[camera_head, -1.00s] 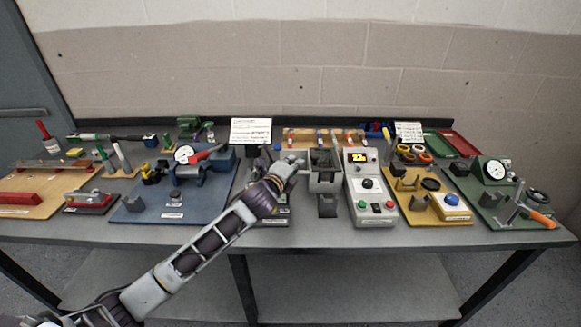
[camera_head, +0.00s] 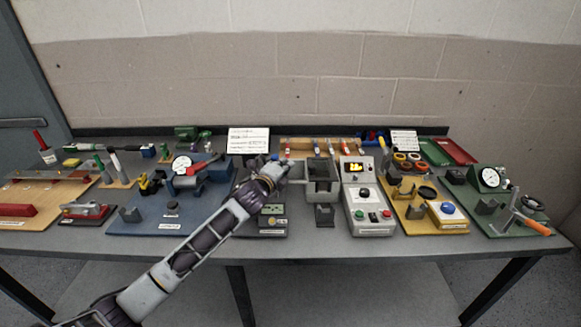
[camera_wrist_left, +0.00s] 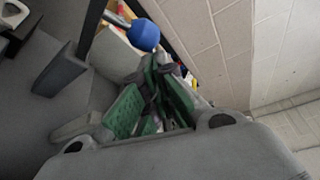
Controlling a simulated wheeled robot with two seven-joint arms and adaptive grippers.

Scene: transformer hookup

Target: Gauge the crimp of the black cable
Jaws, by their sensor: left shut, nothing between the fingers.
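My left gripper (camera_head: 284,163) is over the middle of the bench, at the left side of the grey open-topped box. It is shut and empty. Its green-padded fingers (camera_wrist_left: 152,105) show in the left wrist view, close to a blue ball knob (camera_wrist_left: 145,35). A dial gauge (camera_head: 490,178) stands on the green board at the right. Another dial (camera_head: 182,165) stands on the blue board at the left. Several colour-marked pieces lie on a wooden rack (camera_head: 300,142) at the back. I cannot pick out the black cable for certain. My right gripper is not in view.
The grey box (camera_head: 321,187) and a control box with a lit display (camera_head: 368,212) stand right of my gripper. A yellow board (camera_head: 418,222) lies further right. A white sign (camera_head: 248,140) stands behind. The bench's front strip is clear.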

